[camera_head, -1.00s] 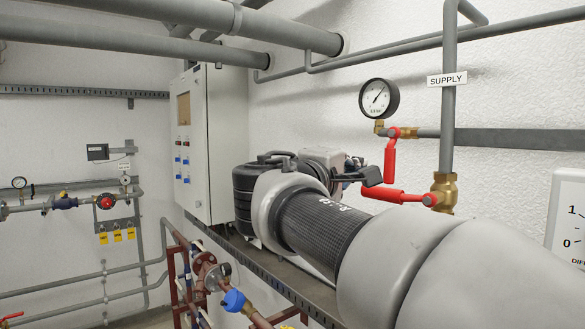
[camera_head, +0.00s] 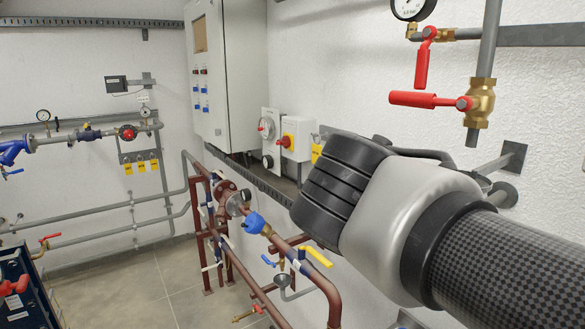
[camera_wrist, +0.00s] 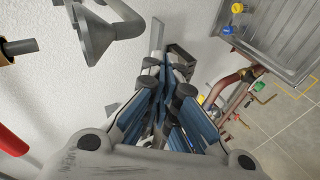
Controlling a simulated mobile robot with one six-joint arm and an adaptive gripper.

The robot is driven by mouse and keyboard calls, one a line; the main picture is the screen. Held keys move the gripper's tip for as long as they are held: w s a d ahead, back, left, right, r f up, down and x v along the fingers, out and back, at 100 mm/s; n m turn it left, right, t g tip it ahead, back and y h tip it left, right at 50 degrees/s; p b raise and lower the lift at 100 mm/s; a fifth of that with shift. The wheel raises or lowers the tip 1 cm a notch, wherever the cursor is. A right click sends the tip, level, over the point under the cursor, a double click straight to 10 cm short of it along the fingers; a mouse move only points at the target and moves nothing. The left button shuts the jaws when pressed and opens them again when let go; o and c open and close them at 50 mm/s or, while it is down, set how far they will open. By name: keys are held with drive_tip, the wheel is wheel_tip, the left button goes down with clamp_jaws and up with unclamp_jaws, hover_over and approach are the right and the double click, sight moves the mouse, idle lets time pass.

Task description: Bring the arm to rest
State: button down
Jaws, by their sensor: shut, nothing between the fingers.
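My gripper (camera_wrist: 163,98) is in the middle of the wrist view, its blue-padded fingers together with nothing between them. In the head view my arm reaches in from the lower right and hides the gripper behind its wrist. The arm stands in front of the white wall (camera_head: 370,70), below the red-handled valves and the pressure gauge (camera_head: 412,8). I cannot tell from these views how far the fingers are from the wall.
A brass valve (camera_head: 480,103) with red levers is above my arm. A grey cabinet (camera_head: 228,75) and a red-yellow switch (camera_head: 296,138) are on the wall to the left. Brown pipework with a blue-handled valve (camera_head: 254,222) stands below. The tiled floor (camera_head: 165,285) shows at lower left.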

drive_tip(key=s+a+f+m+g+y+b, duration=0.1)
drive_tip(key=s+f+m+y, duration=0.1)
drive_tip(key=s+f, duration=0.3)
drive_tip(key=s+a+f+m+g+y+b, duration=0.1)
drive_tip(key=s+f, duration=0.5)
drive_tip(key=f, duration=0.6)
drive_tip(key=s+a+f+m+g+y+b, duration=0.1)
drive_tip(key=s+a+f+m+y+b, duration=0.1)
drive_tip(key=s+f, duration=0.4)
wheel_tip(320, 180, down, 3)
drive_tip(key=m+y+b, duration=0.1)
drive_tip(key=m+y, duration=0.1)
drive_tip(key=shift+s+a+g+y, duration=0.15)
drive_tip(key=shift+a+g+y, duration=0.05)
drive_tip(key=shift+g+y, duration=0.2)
drive_tip(key=shift+f, duration=0.1)
